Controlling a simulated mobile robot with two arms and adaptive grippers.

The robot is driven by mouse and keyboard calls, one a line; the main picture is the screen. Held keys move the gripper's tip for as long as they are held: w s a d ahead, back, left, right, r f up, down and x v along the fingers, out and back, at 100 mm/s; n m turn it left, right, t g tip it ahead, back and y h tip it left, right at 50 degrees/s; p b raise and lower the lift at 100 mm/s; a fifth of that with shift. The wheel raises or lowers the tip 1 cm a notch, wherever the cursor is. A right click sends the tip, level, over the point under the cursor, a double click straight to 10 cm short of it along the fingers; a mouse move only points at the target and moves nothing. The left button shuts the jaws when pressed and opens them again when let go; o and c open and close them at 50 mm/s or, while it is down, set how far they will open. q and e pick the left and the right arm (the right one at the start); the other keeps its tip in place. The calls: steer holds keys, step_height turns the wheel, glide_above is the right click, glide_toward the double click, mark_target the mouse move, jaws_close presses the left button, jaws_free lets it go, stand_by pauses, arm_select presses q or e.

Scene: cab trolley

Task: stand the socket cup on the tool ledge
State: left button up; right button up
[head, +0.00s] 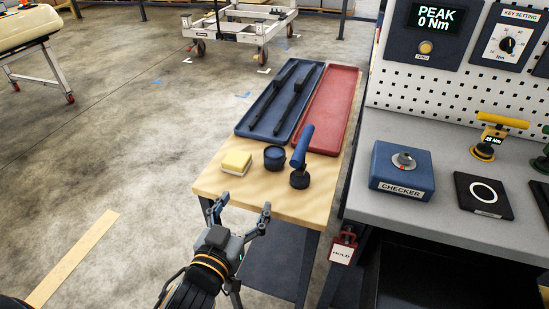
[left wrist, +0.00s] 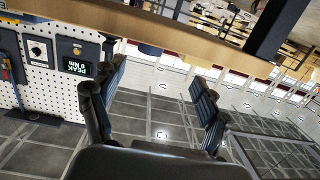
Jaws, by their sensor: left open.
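A short, round, dark blue cup (head: 274,158), which looks like the socket cup, stands on the wooden trolley top (head: 240,188), between a yellow sponge-like block and a blue-handled tool. My left gripper (head: 243,206) is open and empty at the near edge of the trolley top, short of the cup. No part is clearly marked as the tool ledge; a grey bench (head: 385,202) stands at the right. My right gripper is not in view.
The yellow block (head: 236,163) and blue-handled tool (head: 301,150) flank the cup closely. Behind are a blue tray (head: 244,129) with dark tools and a red tray (head: 326,112). The bench carries a blue checker box (head: 402,171) and a black pad (head: 484,195).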

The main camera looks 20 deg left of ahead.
arm_select(q)
step_height(320, 180, up, 2)
steer(key=t, duration=0.1)
steer(key=p, duration=0.1)
glide_toward(271, 159)
steer(key=shift+h, duration=0.3)
steer(key=w, duration=0.4)
steer(key=shift+w+a+r, duration=0.1)
steer(key=shift+a+r, duration=0.05)
steer(key=shift+r, duration=0.15)
steer(key=shift+w+f+p, duration=0.15)
steer(key=shift+w, duration=0.9)
steer(key=shift+w+f+p, duration=0.15)
steer(key=shift+w, duration=0.85)
steer(key=shift+w+f+p, duration=0.15)
steer(key=shift+w+f, duration=0.05)
steer(key=shift+w, duration=0.85)
steer(key=c, duration=1.3)
steer(key=shift+c, duration=0.2)
